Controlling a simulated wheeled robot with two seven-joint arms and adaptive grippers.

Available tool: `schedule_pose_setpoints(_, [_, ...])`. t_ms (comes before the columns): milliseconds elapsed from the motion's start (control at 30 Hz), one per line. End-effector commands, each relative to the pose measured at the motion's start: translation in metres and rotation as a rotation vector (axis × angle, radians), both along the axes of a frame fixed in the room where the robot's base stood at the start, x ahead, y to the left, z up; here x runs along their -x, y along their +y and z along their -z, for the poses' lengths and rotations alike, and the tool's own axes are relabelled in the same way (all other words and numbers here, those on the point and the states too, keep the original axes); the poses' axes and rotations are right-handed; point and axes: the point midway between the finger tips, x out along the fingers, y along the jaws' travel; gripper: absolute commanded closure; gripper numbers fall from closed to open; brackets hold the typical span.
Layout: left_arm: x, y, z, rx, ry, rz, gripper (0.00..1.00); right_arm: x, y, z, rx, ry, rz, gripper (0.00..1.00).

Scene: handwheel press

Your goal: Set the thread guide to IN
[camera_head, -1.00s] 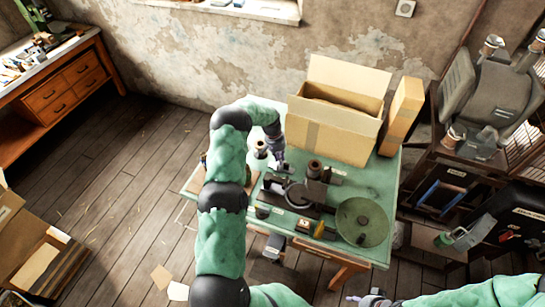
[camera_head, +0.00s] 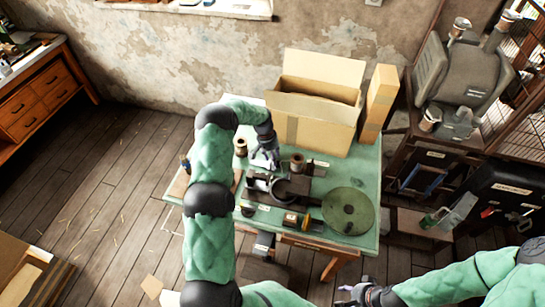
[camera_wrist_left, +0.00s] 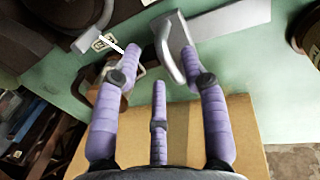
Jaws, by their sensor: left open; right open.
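My left gripper (camera_head: 265,158) is over the back of the green table, just behind the dark handwheel press (camera_head: 285,190). In the left wrist view its purple fingers (camera_wrist_left: 157,62) are spread open. A grey metal bracket with a flat bar (camera_wrist_left: 172,48) lies between and beyond the fingertips, close to the right one; I cannot tell whether they touch. A small white label (camera_wrist_left: 104,42) shows by the left fingertip. I cannot tell for sure which part is the thread guide, nor its setting. My right gripper (camera_head: 358,295) is open and empty in front of the table.
A large open cardboard box (camera_head: 315,105) and a narrow upright carton (camera_head: 378,103) stand at the table's back. A round green dish (camera_head: 348,211) is at the right front. Spools stand at the left (camera_head: 241,147) and beside the press (camera_head: 297,163). The table's (camera_head: 368,170) right edge is mostly bare.

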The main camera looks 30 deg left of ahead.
Motion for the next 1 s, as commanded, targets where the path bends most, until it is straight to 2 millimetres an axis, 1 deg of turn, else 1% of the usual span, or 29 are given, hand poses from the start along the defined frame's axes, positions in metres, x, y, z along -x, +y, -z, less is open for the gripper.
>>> schedule_pose_setpoints(167, [0.000, 0.003, -0.014, -0.002, -0.002, 0.000, 0.57, 0.000, 0.000, 0.000, 0.000, 0.000, 0.000, 0.56])
schedule_pose_setpoints(267, [0.001, 0.006, -0.030, -0.002, -0.004, 0.000, 0.57, 0.000, 0.000, 0.000, 0.000, 0.000, 0.000, 0.56])
schedule_pose_setpoints(500, [0.003, 0.014, -0.077, -0.002, -0.003, 0.000, 0.57, 0.000, 0.000, 0.000, 0.000, 0.000, 0.000, 0.56])
schedule_pose_setpoints(633, [0.005, 0.018, -0.097, -0.001, -0.002, 0.001, 0.57, 0.000, 0.000, 0.000, 0.000, 0.000, 0.000, 0.56])
schedule_pose_setpoints(800, [0.006, 0.020, -0.113, 0.000, 0.000, 0.001, 0.57, 0.000, 0.000, 0.000, 0.000, 0.000, 0.000, 0.56])
schedule_pose_setpoints(1000, [0.006, 0.021, -0.117, 0.000, 0.001, 0.001, 0.57, 0.000, 0.000, 0.000, 0.000, 0.000, 0.000, 0.56])
